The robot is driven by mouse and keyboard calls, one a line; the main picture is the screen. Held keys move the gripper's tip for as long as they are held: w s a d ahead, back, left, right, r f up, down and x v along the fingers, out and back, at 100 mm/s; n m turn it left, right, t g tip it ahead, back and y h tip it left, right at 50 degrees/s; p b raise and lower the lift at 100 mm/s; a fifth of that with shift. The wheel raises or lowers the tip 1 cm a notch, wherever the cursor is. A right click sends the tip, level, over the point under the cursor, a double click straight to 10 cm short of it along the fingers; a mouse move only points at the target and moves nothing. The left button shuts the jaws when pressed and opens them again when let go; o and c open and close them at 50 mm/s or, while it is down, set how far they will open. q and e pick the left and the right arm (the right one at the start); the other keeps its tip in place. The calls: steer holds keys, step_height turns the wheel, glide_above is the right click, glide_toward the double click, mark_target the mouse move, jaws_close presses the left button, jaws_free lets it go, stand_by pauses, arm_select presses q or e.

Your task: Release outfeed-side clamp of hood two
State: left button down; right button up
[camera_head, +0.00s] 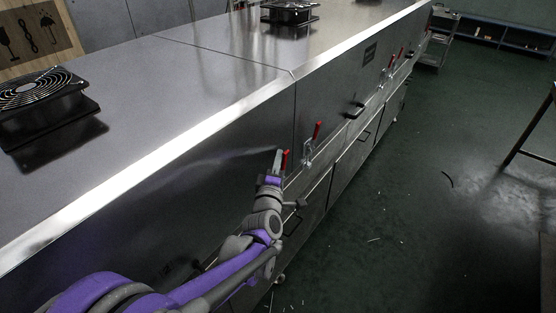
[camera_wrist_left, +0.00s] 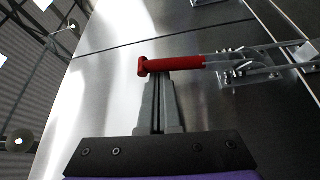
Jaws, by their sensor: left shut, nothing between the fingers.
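A toggle clamp with a red handle (camera_head: 285,160) is on the front face of the dryer, just left of a panel seam. In the left wrist view its red handle (camera_wrist_left: 176,65) lies across the picture, with its metal linkage and base (camera_wrist_left: 238,68) to the right. My left gripper (camera_head: 278,154) is at this handle. Its fingers (camera_wrist_left: 157,82) are shut with nothing between them, and their tips are right at the handle's free end; I cannot tell whether they touch. A second red-handled clamp (camera_head: 317,130) stands upright right of the seam. My right gripper is out of view.
Farther along the face are more red-handled clamps (camera_head: 390,61) and a black pull handle (camera_head: 354,110). A black fan (camera_head: 42,92) sits on the dryer top at left, another (camera_head: 288,12) farther back. The green floor (camera_head: 425,190) at right is mostly clear.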

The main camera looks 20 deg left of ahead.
arm_select(q)
steer(key=shift+d, duration=0.15)
steer(key=shift+s+d+m, duration=0.1)
steer(key=shift+d+m, duration=0.1)
steer(key=shift+m, duration=0.2)
steer(key=shift+f+b, duration=0.1)
steer(key=shift+b, duration=0.2)
steer(key=shift+s+d+f+m+t+b, duration=0.15)
steer(key=shift+d+m+t+b, duration=0.15)
steer(key=shift+d+m, duration=0.15)
steer(key=shift+s+d+f+m+t+b, duration=0.15)
steer(key=shift+d+m+t+b, duration=0.2)
steer(key=shift+m, duration=0.2)
steer(key=s+d+f+m+h+b, duration=0.1)
steer(key=d+f+m+h+b, duration=0.2)
steer(key=m, duration=0.9)
steer(key=s+d+f+m+h+b, duration=0.1)
steer(key=d+f+m+h+b, duration=0.2)
steer(key=f+m+h+b, duration=0.5)
steer(key=shift+f+m+h, duration=0.75)
steer(key=shift+m+h, duration=0.45)
steer(key=shift+m, duration=1.4)
steer(key=shift+s+f, duration=0.15)
